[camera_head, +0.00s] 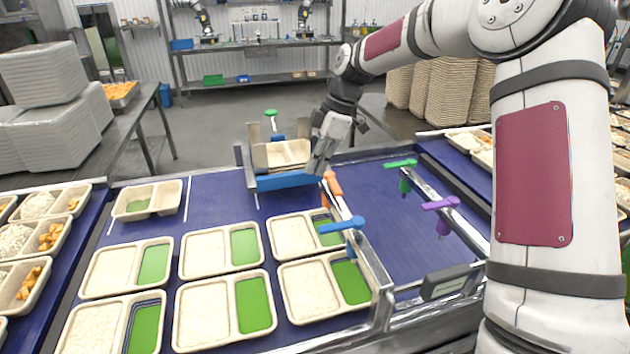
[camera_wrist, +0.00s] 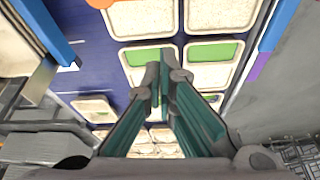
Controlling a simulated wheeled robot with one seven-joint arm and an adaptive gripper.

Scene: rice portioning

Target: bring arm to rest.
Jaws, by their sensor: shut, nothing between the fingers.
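My gripper (camera_head: 322,158) is at the far middle of the blue belt, just right of a tray dispenser (camera_head: 285,182) that holds a tan two-part tray (camera_head: 281,154). In the wrist view my gripper (camera_wrist: 160,85) shows two green-grey fingers closed together, with nothing between them. It hangs above the belt and the trays. My arm comes in from the right and arches over the belt's right side.
Side belts carry filled trays (camera_head: 30,238). Stacked white trays (camera_head: 45,75) stand at the back left.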

